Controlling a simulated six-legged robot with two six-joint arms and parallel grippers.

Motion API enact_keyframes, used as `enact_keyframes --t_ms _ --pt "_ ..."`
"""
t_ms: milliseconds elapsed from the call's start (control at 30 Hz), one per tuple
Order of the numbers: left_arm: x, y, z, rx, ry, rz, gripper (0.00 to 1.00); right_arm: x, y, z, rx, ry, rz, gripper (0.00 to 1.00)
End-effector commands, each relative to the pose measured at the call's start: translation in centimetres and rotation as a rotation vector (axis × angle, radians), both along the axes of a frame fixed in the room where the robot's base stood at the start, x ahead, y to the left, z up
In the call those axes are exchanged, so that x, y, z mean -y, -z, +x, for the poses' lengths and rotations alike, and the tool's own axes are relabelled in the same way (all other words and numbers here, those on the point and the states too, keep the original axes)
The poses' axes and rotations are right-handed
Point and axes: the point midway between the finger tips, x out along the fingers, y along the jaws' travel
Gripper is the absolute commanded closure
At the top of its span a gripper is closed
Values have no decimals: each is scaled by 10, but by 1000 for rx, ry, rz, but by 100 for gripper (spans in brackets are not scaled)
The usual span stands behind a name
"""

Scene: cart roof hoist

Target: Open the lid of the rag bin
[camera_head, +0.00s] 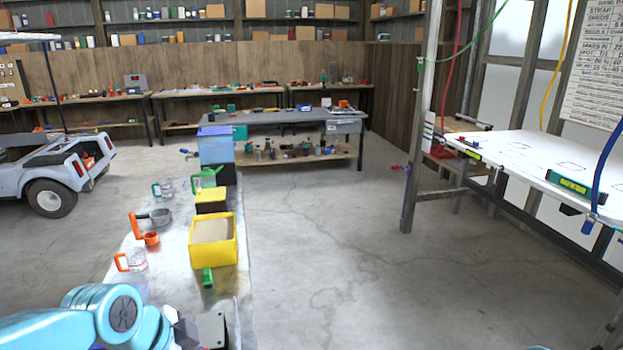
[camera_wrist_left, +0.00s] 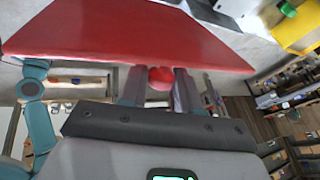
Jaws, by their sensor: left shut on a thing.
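In the left wrist view a broad red panel (camera_wrist_left: 120,35), which looks like the lid of the rag bin, spans the upper part of the picture and slants. A round red knob (camera_wrist_left: 161,77) shows at its edge. My left gripper (camera_wrist_left: 158,90) is shut on this knob, with one grey finger on each side of it. In the head view only my teal left arm and part of the dark left gripper (camera_head: 208,332) show at the bottom edge. The bin and its lid cannot be made out there. My right gripper is not in view.
A bench (camera_head: 185,255) ahead holds a yellow sand-filled box (camera_head: 233,244), a smaller yellow-and-black box (camera_head: 211,200), a green watering can (camera_head: 207,178), a blue container (camera_head: 215,146) and clear cups with orange handles. Open concrete floor lies right of it.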

Motion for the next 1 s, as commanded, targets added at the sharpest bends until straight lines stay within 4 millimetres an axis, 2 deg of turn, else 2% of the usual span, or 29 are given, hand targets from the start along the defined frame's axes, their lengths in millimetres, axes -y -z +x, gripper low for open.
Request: enact_keyframes --t_ms 400,767,1000 --pt "6 0 0 -6 2 -1 86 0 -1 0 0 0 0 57" --pt "28 0 4 -9 3 -1 86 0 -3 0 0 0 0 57" --pt "30 1 4 -10 2 -1 86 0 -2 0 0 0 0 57"
